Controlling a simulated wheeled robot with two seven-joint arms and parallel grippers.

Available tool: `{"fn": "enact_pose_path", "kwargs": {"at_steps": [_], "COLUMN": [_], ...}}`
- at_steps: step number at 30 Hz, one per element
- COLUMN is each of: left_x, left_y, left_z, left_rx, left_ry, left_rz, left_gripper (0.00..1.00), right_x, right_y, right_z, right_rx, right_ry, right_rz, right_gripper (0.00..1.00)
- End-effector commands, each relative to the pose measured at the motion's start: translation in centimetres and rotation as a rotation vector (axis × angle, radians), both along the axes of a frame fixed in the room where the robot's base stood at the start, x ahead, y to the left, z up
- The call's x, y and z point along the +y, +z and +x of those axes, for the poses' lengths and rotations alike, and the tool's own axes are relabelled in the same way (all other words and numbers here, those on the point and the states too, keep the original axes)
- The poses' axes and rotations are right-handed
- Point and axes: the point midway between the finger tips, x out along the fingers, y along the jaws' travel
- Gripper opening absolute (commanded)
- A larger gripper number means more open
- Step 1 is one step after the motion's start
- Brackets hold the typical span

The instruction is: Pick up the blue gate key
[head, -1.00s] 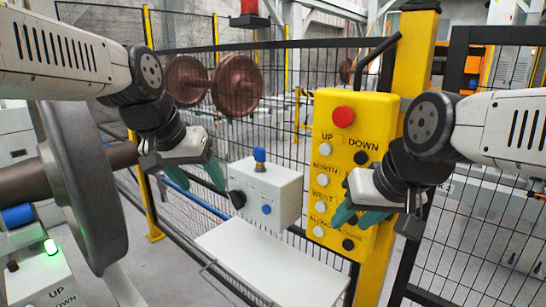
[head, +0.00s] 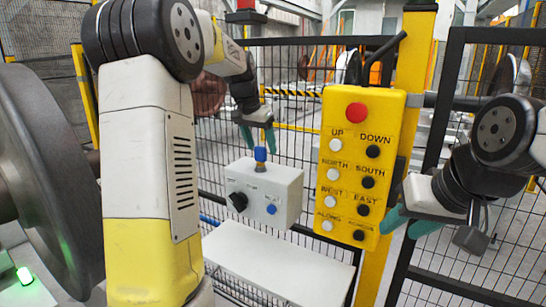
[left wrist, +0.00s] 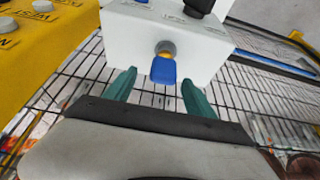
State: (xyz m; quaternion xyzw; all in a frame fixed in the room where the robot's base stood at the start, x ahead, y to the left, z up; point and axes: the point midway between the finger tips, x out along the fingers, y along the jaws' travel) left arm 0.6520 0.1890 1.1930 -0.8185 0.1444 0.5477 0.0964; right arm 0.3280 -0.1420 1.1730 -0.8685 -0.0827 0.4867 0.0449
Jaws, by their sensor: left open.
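The blue gate key (head: 260,154) stands upright on top of a white control box (head: 285,195). It also shows in the left wrist view (left wrist: 163,70), with a yellow and grey part at its base. My left gripper (head: 260,141) is open above the box, pointing down. Its fingertips are at about the height of the key's top, one on each side in the head view. In the left wrist view, the key appears between and beyond the open fingers (left wrist: 158,92), with no contact visible. My right gripper (head: 408,224) is open and empty beside the yellow button panel's lower right.
The yellow button panel (head: 345,180) with a red button stands right of the box. A black mesh fence (head: 320,70) runs behind. A white shelf (head: 275,262) lies below the box. A large grey wheel (head: 45,170) is at the left.

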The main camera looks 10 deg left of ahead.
Motion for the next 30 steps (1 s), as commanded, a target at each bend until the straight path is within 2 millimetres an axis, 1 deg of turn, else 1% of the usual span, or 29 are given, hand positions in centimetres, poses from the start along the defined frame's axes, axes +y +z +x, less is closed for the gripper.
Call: {"fn": "enact_pose_path", "kwargs": {"at_steps": [3,6,9,17,18,20,21,23,27,30], "left_x": [0.0,-0.1,-0.2,-0.3,-0.3,-0.3,-0.3,-0.3,-0.3,-0.3], "left_y": [-1.8,-3.2,-4.0,-4.3,-4.3,-4.2,-4.2,-4.2,-4.2,-4.2], "left_z": [0.6,1.1,1.5,1.6,1.6,1.6,1.6,1.6,1.6,1.6], "left_rx": [0.002,0.002,0.001,-0.002,-0.001,-0.001,-0.001,-0.001,-0.001,-0.002], "left_ry": [0.0,-0.001,-0.001,0.0,0.0,0.0,0.0,0.0,0.0,0.0], "left_rz": [0.001,0.001,0.001,0.0,0.001,0.001,0.001,0.001,0.001,0.0], "left_gripper": [0.64,0.64,0.64,0.64,0.6,0.48,0.4,0.28,0.01,0.0], "right_x": [0.0,0.0,0.0,0.0,0.0,0.0,0.0,0.0,0.0,0.0], "right_y": [0.0,0.0,0.0,0.0,0.0,0.0,0.0,0.0,0.0,0.0], "right_z": [0.0,0.0,0.0,0.0,0.0,0.0,0.0,0.0,0.0,0.0], "right_rx": [0.0,0.0,0.0,0.0,0.0,0.0,0.0,0.0,0.0,0.0], "right_ry": [0.0,0.0,0.0,0.0,0.0,0.0,0.0,0.0,0.0,0.0], "right_rz": [0.0,0.0,0.0,0.0,0.0,0.0,0.0,0.0,0.0,0.0], "right_gripper": [0.4,0.4,0.4,0.4,0.4,0.4,0.4,0.4,0.4,0.4]}}
